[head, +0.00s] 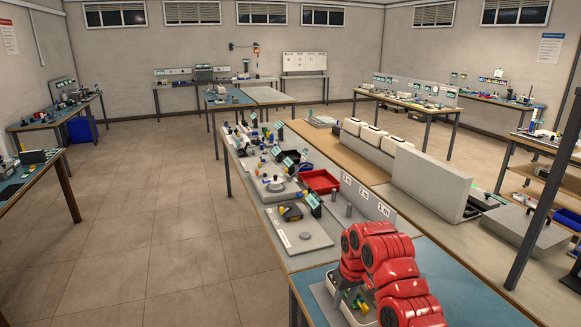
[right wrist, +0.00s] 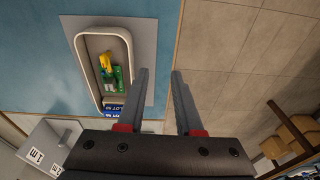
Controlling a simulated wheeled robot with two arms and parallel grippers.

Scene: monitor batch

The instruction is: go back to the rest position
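My right gripper (right wrist: 160,75) shows in the right wrist view with its two grey fingers apart and nothing between them. It is beside a white-rimmed tray (right wrist: 129,40) on a grey mat (right wrist: 148,60) on the blue bench top. The tray holds a yellow piece (right wrist: 105,62), green board-like parts (right wrist: 118,80) and a blue label marked LOT (right wrist: 114,109). In the head view my red right arm bends over the near end of the bench and partly hides this tray. The fingers are hard to make out there. My left gripper is in neither view.
The long bench carries a red bin (head: 320,181), grey plates with small devices (head: 297,234) and a numbered upright panel (head: 366,200). A grey partition (head: 430,183) stands to the right. Open tiled floor (head: 150,230) lies left of the bench. Other workbenches line the room.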

